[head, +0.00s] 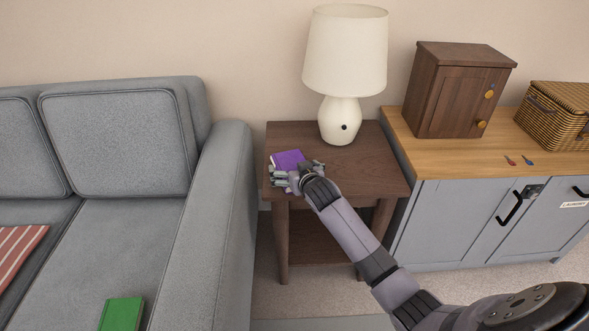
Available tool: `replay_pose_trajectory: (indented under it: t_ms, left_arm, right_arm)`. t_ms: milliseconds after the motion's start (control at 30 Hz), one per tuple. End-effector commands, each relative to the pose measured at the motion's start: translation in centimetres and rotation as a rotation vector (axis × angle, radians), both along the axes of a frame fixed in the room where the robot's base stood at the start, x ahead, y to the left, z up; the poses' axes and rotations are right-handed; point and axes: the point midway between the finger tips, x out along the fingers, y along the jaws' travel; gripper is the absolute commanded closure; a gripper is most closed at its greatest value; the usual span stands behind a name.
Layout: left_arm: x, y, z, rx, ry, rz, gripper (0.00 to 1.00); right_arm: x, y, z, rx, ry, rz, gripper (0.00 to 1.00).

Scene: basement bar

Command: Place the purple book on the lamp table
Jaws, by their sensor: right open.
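The purple book (287,159) lies flat on the left part of the lamp table (366,165), a dark brown wooden side table with a lower shelf. A white lamp (343,60) stands on the table behind the book. My right arm reaches in from the lower right. My right gripper (279,178) is open at the book's near edge and hides part of it. Whether the fingers touch the book I cannot tell. My left gripper is not in the picture.
A grey sofa (115,140) stands left of the table, with a green book (121,313) and a red striped cloth (18,250) on it. A cabinet (455,205) on the right bears a wooden box (455,90) and a wicker basket (555,112). The table's right side is clear.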

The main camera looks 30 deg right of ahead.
Motion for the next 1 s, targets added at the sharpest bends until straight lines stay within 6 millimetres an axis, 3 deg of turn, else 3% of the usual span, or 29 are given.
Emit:
replay_pose_trajectory:
  t_ms: [167, 333, 600, 833, 933, 1000]
  left_arm:
    - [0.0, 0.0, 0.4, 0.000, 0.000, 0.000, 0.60]
    - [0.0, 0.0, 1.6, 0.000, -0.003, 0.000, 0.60]
    - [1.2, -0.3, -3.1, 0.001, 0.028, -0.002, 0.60]
    - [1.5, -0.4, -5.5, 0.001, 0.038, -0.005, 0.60]
    - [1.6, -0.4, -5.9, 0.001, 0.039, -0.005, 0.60]
    - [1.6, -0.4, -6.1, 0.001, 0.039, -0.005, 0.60]
  right_arm:
    - [-0.7, 0.1, 0.6, 0.000, 0.000, 0.001, 0.00]
    - [-3.3, 0.6, 1.8, 0.000, 0.000, 0.001, 0.00]
    - [-8.1, 1.3, 3.7, 0.001, 0.000, 0.000, 0.00]
    - [-10.5, 1.7, 4.6, 0.001, 0.001, 0.000, 0.00]
    - [-11.3, 2.0, 4.1, 0.000, 0.018, 0.002, 0.00]
    - [-12.8, 2.7, 2.4, -0.004, 0.073, 0.011, 0.00]
